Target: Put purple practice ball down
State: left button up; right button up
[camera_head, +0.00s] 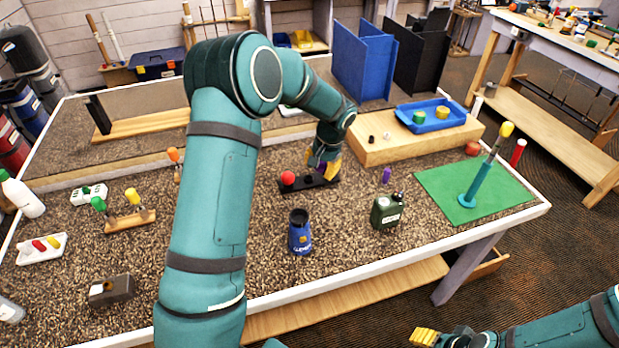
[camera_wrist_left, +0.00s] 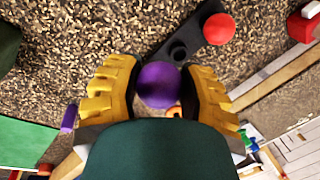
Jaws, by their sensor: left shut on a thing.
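My left gripper (camera_head: 326,164) is shut on the purple practice ball (camera_wrist_left: 158,85), which sits between the two yellow fingers in the left wrist view. In the head view the ball is mostly hidden by the fingers. Just below is a black holder (camera_head: 312,187) with a red ball (camera_head: 288,178) at its left end and an empty dark cup (camera_wrist_left: 180,50) beside the held ball. I cannot tell whether the purple ball touches the holder. My right gripper (camera_head: 424,337) is low at the bottom edge, off the table, with yellow fingers partly seen.
A small purple cylinder (camera_head: 386,175) is to the right. A wooden block (camera_head: 400,145) bears a blue tray (camera_head: 432,125). A green mat (camera_head: 440,190) lies at right.

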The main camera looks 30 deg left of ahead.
pick_arm(q)
jog(key=v, duration=0.2)
send_over(307, 180)
jog(key=shift+d+m, duration=0.25)
jog(key=shift+m, duration=0.05)
jog(key=x, duration=0.3)
jog(key=d+x, duration=0.1)
jog(key=x, duration=0.2)
jog(key=d+x, duration=0.1)
jog(key=x, duration=0.2)
jog(key=shift+a+f+b, duration=0.1)
jog(key=shift+f+b, duration=0.3)
jog(key=shift+s, duration=0.1)
jog(key=shift+f, duration=0.15)
jog(key=o, duration=1.1)
